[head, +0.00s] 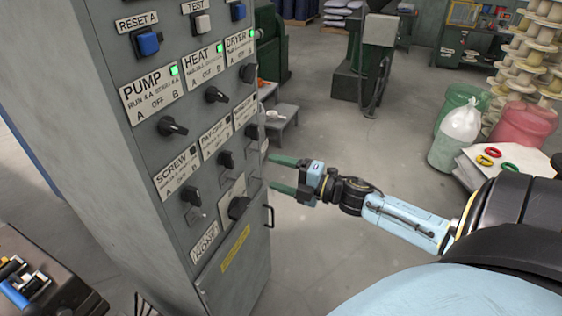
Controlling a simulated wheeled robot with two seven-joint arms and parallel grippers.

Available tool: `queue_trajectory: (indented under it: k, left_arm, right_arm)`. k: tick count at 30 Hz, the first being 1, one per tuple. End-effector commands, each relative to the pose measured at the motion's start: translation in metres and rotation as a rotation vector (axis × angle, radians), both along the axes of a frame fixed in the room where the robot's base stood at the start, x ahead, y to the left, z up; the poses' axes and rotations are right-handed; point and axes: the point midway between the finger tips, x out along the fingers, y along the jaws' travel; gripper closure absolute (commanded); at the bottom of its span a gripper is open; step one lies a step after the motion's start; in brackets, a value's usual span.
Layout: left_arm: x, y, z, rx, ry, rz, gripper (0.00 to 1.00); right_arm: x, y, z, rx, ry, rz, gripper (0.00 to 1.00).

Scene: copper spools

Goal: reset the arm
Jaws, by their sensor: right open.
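My right gripper (284,174) is open and empty, with two green fingers apart, pointing left at the right edge of the grey control cabinet (245,275). I cannot tell whether the fingertips touch it. My right arm (405,217) comes in from the right, stretched out roughly level. Green lights are lit at the pump, heat and dryer labels. A blue reset button (148,42) sits at the top. My left gripper is not in view.
A small grey step (283,114) stands behind the cabinet. A table with red, yellow and green rings (489,156), bagged bins (462,122) and stacked spools (530,55) are at the right. Open floor (340,150) lies between. A dark case (45,285) is at lower left.

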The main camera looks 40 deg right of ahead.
Motion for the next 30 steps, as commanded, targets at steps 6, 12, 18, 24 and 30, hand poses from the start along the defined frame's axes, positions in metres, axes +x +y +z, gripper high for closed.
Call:
queue_trajectory:
  k: [6,12,18,24,30]
  left_arm:
    - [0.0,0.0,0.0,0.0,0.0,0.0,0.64]
    - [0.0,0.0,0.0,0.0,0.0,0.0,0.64]
    - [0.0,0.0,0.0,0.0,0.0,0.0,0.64]
    - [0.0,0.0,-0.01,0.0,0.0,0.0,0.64]
    - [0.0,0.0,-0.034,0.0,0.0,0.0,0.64]
  right_arm:
    - [-0.003,-0.001,0.0,0.0,0.0,0.001,0.27]
    - [-0.003,-0.001,0.0,0.0,0.0,0.0,0.27]
    - [-0.003,-0.001,0.0,0.0,0.0,0.0,0.27]
    - [-0.005,-0.013,-0.043,0.067,0.075,-0.073,0.27]
    - [-0.032,-0.038,-0.179,0.284,0.322,-0.303,0.27]
